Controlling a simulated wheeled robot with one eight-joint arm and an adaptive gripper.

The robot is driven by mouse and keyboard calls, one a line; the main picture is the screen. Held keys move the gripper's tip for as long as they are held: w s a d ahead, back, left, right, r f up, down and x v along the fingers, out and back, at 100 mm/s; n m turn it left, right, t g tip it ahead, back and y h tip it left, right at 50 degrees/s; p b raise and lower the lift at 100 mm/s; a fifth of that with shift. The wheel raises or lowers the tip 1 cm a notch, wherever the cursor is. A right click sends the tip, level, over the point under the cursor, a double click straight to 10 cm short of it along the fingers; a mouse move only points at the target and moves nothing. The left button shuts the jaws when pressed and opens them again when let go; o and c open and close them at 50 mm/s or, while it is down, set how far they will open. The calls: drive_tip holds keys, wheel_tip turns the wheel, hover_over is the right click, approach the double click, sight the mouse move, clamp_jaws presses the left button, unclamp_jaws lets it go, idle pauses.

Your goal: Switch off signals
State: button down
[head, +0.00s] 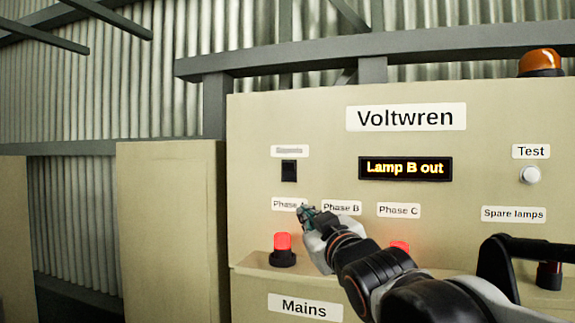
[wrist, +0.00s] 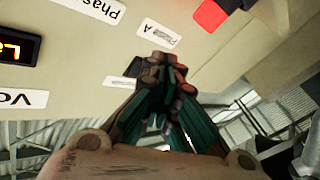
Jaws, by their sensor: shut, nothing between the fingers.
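A small black switch (head: 289,171) sits on the beige panel under a blurred label (head: 289,151) whose word I cannot read for certain. I cannot tell the switch's position. My gripper (head: 306,212) is shut and empty in front of the panel, below and slightly right of the switch, by the Phase A label (head: 286,204). In the wrist view, my fingertips (wrist: 163,62) partly cover the dark switch (wrist: 133,66), between the Phase A label (wrist: 158,31) and the blurred label (wrist: 120,82). I cannot tell whether the fingers touch the panel.
A display (head: 406,168) reads "Lamp B out". Red lamps are lit below Phase A (head: 282,243) and Phase C (head: 400,247); my arm hides the spot below Phase B. A Test button (head: 530,175) and an orange beacon (head: 540,63) are at right.

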sight(289, 171)
drive_tip(key=w+a+r+n+t+y, duration=0.1)
drive_tip(key=a+r+n+t+y, duration=0.1)
drive_tip(key=a+r+n+y, duration=0.2)
drive_tip(key=a+r, duration=0.3)
drive_tip(key=r, duration=0.2)
drive_tip(key=shift+w+a+r+y, duration=0.15)
drive_tip(key=shift+a+r+y, duration=0.15)
drive_tip(key=shift+y, duration=0.1)
drive_tip(key=w+d, duration=0.3)
drive_tip(key=w, duration=0.5)
drive_tip(key=shift+r, duration=0.45)
drive_tip(key=shift+w+d, duration=0.1)
drive_tip(key=shift+w, duration=0.15)
idle(0.5)
drive_tip(key=shift+w+d+r, duration=0.1)
drive_tip(key=shift+w, duration=0.2)
drive_tip(key=shift+w+d, duration=0.1)
drive_tip(key=shift+w, duration=0.15)
idle(0.7)
drive_tip(key=shift+s, duration=0.15)
drive_tip(key=shift+s+a, duration=0.25)
drive_tip(key=shift+s, duration=0.4)
